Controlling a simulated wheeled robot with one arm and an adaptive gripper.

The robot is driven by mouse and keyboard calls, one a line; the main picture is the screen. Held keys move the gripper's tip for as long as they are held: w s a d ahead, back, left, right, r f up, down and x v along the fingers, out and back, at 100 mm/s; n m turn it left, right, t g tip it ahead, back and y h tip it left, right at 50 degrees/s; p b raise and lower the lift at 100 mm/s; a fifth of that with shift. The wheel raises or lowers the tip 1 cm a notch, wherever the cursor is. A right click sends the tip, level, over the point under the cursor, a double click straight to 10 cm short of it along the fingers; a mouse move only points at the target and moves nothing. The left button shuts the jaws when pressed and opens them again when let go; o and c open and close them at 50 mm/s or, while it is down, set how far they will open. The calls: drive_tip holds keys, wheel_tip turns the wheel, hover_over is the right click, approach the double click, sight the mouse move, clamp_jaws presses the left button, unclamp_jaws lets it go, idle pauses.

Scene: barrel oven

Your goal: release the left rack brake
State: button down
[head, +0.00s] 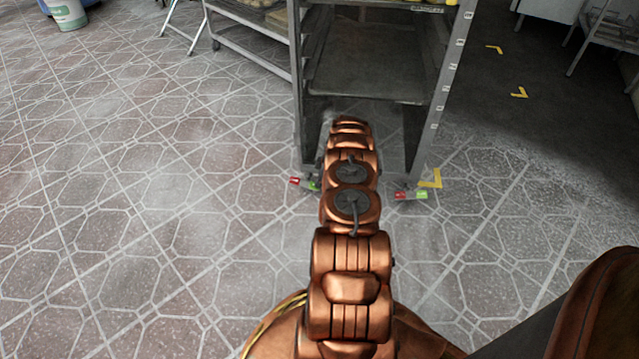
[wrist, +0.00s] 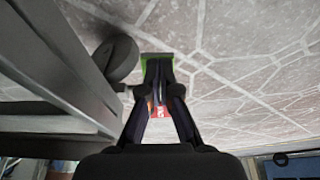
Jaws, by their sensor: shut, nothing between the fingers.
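The left rack brake (head: 294,181) is a small pedal with a red end and a green end, at the foot of the rack's left post in the head view. My copper arm partly covers its green end. In the wrist view the same pedal shows its green end (wrist: 150,58) above and red end (wrist: 162,138) below, behind my fingers. My gripper (wrist: 158,70) is shut and empty, its tips in front of the pedal near the green end. I cannot tell whether they touch it. In the head view my gripper is hidden by the arm.
The metal rack (head: 440,100) stands upright over the arm's far end. A caster wheel (wrist: 116,60) is close left of the fingers. The right brake (head: 410,195) shows red and green near a yellow floor mark (head: 431,179). Tiled floor (head: 130,200) at the left is clear.

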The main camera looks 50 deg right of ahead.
drive_tip(key=s+d+f+p+v, duration=0.1)
drive_tip(key=p+v, duration=0.3)
drive_tip(key=v, duration=0.9)
drive_tip(key=shift+s, duration=0.75)
drive_tip(key=shift+d+r, duration=0.1)
drive_tip(key=shift+d, duration=0.05)
